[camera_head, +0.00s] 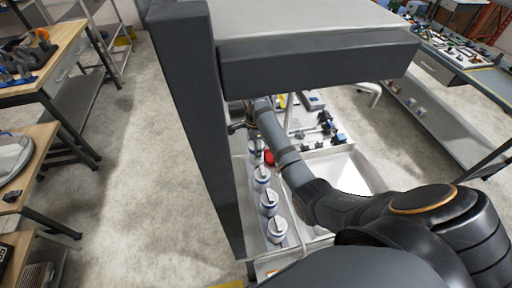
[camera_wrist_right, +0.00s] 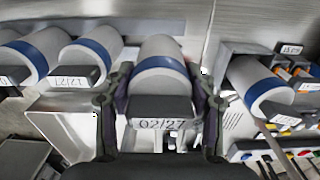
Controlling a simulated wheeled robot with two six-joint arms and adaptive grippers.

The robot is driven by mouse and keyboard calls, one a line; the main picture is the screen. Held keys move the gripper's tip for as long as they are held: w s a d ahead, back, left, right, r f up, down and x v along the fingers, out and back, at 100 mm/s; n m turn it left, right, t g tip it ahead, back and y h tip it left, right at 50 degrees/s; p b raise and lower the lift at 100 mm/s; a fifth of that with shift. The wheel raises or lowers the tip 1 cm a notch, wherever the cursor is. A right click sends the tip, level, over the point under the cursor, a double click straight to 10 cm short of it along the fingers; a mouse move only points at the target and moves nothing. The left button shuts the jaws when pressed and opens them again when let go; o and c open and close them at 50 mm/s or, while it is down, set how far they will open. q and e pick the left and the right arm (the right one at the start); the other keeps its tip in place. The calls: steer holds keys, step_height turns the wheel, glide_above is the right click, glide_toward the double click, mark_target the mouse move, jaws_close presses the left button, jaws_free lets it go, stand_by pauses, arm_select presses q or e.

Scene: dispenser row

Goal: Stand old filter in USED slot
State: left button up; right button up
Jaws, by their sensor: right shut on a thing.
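In the right wrist view a white filter cartridge (camera_wrist_right: 160,52) with a blue band and a dark handle marked 02/27 is between the fingers of my right gripper (camera_wrist_right: 160,103), which is shut on it. In the head view my right arm reaches under the dark frame, and its gripper (camera_head: 242,125) is mostly hidden there. A similar banded cartridge (camera_wrist_right: 258,86) is at the right in the wrist view, beside a grey holder (camera_wrist_right: 236,52). I cannot read the word USED anywhere. Whether the held cartridge touches a surface below is hidden. My left gripper is not in view.
Two more banded cartridges (camera_wrist_right: 90,52) (camera_wrist_right: 30,55) are at the left of the wrist view. In the head view several white canisters (camera_head: 278,229) stand in a row beside the dark upright post (camera_head: 195,120). A white tray (camera_head: 345,175) lies right of my forearm.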

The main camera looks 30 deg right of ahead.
steer(key=shift+f+b, duration=0.85)
steer(key=shift+f, duration=1.5)
steer(key=o, duration=1.4)
step_height(320, 180, up, 8)
steer(key=shift+f, duration=0.25)
